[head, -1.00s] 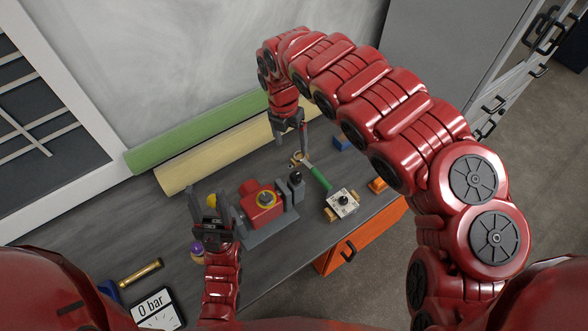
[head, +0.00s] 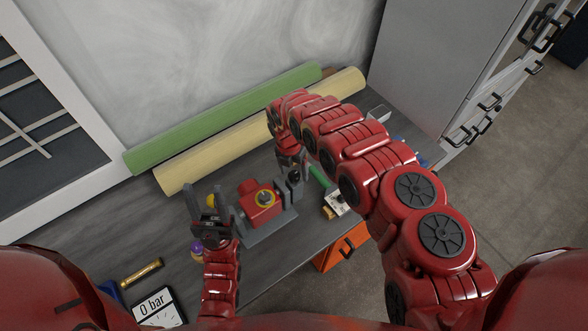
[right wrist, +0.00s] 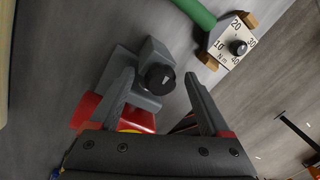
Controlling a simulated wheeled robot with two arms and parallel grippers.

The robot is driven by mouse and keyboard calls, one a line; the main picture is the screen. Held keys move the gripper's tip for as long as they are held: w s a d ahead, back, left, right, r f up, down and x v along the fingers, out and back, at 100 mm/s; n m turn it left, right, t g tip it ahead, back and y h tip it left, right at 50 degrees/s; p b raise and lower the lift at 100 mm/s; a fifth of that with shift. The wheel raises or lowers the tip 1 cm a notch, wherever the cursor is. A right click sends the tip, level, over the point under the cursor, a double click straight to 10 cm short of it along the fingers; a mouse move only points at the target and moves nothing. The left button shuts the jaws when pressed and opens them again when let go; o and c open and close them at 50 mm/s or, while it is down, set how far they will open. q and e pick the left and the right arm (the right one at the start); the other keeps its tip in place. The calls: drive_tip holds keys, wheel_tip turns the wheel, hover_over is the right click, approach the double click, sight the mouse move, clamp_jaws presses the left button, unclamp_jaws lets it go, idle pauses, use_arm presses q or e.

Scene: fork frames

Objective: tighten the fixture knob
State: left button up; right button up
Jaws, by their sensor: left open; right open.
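The fixture has a grey base (head: 268,234), a red body (head: 258,203) with a yellow ring, and a grey block at its right end. The black fixture knob (right wrist: 158,78) sits on that block; it also shows in the head view (head: 294,174). My right gripper (head: 293,158) is open above the knob. In the right wrist view its two fingers stand apart, one on each side of the knob; contact cannot be told. My left gripper (head: 204,192) is open, fingers up, left of the red body and apart from it.
A green-handled tool (right wrist: 192,10) with a torque dial (right wrist: 234,44) lies right of the fixture. Green (head: 220,118) and cream (head: 215,150) rolls lie along the wall. A brass cylinder (head: 143,272) and a "0 bar" display (head: 158,305) are front left.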

drive_tip(key=shift+f, duration=0.1)
drive_tip(key=shift+c, duration=0.3)
clamp_jaws()
drive_tip(key=shift+d, duration=0.1)
